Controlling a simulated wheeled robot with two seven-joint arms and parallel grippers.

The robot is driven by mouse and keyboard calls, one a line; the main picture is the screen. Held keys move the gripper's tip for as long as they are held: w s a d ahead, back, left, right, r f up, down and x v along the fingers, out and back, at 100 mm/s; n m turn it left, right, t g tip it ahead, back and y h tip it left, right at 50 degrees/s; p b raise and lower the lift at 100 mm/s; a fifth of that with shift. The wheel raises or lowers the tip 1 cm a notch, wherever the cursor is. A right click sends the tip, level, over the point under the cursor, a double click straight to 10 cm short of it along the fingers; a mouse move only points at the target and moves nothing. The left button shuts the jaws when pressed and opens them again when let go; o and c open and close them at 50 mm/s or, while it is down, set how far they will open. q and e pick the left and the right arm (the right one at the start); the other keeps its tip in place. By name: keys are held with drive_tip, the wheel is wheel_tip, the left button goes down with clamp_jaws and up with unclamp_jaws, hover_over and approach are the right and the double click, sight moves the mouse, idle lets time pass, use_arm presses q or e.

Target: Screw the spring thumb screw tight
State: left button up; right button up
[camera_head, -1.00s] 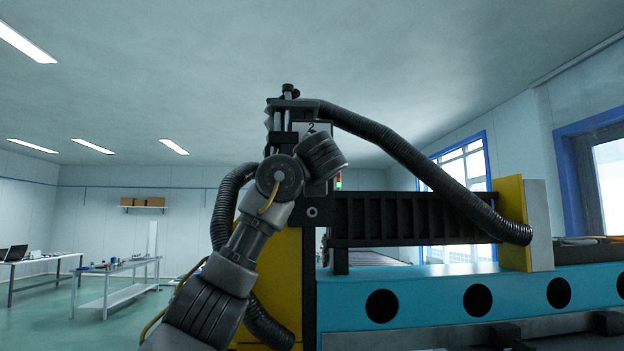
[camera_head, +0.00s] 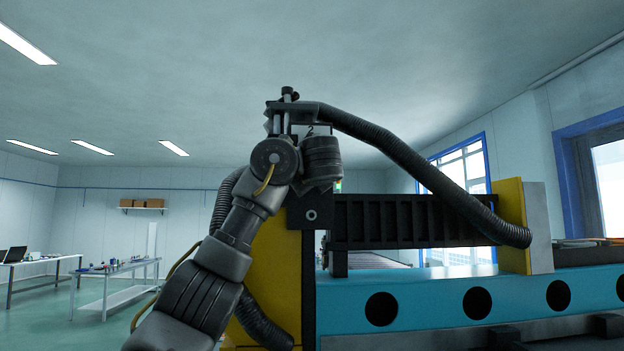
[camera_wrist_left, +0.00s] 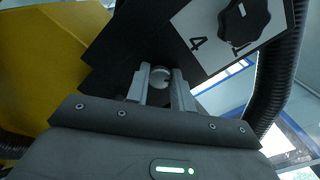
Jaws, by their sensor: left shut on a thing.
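In the left wrist view the spring thumb screw (camera_wrist_left: 160,76) shows as a small round grey head against a dark panel. The two light-grey fingers of my left gripper (camera_wrist_left: 160,88) are shut on it, one on each side. Its shaft and spring are hidden, so I cannot tell how deep it sits. In the head view my left arm reaches up to the fixture; the wrist covers the fingers and the screw. My right gripper is in neither view.
A black lobed knob (camera_wrist_left: 245,24) sits on a white numbered plate (camera_wrist_left: 201,30) near the screw. A ribbed black hose (camera_head: 420,165) arches rightward from the fixture. A yellow panel (camera_head: 275,270) and blue beam (camera_head: 430,298) stand close by.

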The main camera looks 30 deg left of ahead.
use_arm(q)
drive_tip(key=shift+m+p, duration=1.1)
drive_tip(key=shift+m, duration=3.8)
drive_tip(key=o, duration=1)
drive_tip(key=shift+d, duration=0.1)
